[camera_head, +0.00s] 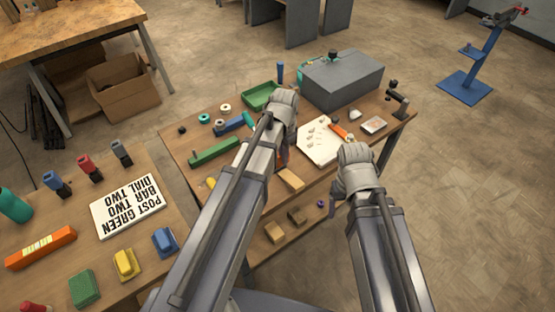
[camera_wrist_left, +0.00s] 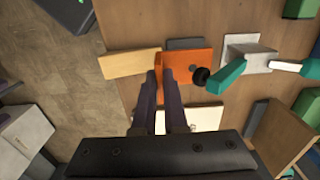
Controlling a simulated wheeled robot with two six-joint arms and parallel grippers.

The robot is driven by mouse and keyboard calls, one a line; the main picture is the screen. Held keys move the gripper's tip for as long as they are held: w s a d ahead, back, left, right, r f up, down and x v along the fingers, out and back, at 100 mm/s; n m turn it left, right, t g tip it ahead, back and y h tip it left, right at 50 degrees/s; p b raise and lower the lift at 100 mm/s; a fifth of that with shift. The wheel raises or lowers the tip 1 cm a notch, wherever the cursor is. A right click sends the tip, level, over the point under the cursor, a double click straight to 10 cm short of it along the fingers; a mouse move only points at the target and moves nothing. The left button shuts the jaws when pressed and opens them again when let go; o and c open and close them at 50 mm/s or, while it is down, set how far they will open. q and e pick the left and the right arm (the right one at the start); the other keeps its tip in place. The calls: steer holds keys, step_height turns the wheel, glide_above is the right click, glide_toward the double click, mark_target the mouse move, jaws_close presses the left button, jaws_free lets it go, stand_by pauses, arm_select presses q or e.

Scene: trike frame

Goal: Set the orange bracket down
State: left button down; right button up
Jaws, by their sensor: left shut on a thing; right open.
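The orange bracket (camera_wrist_left: 184,66) shows in the left wrist view as a flat orange plate with an upright edge at its left. My left gripper (camera_wrist_left: 160,74) has its dark fingertips shut on that edge. I cannot tell whether the bracket touches the wooden table (camera_wrist_left: 118,28). In the head view my left gripper (camera_head: 284,158) is over the table's middle, and the arm and hand hide most or all of the bracket. My right gripper (camera_head: 333,203) is open and empty, near the table's front edge.
In the wrist view a tan block (camera_wrist_left: 130,62) lies left of the bracket, a black knob (camera_wrist_left: 200,76) and teal piece (camera_wrist_left: 226,76) at its right. In the head view a large grey box (camera_head: 343,80), green tray (camera_head: 260,97) and white sheet (camera_head: 318,143) occupy the table.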

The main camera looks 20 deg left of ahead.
arm_select(q)
steer(key=shift+f+b, duration=1.75)
steer(key=shift+f, duration=0.1)
steer(key=c, duration=1)
jaws_free()
steer(key=shift+o, duration=0.2)
step_height(320, 180, up, 12)
steer(key=p, duration=1.2)
steer(key=shift+r, duration=0.2)
steer(key=s+d+n+y, duration=0.1)
steer(key=s+d+n, duration=0.2)
steer(key=s+d, duration=0.7)
steer(key=s, duration=0.4)
steer(key=shift+s+d+n, duration=0.15)
steer(key=shift+d+n, duration=0.1)
steer(key=shift+n, duration=0.15)
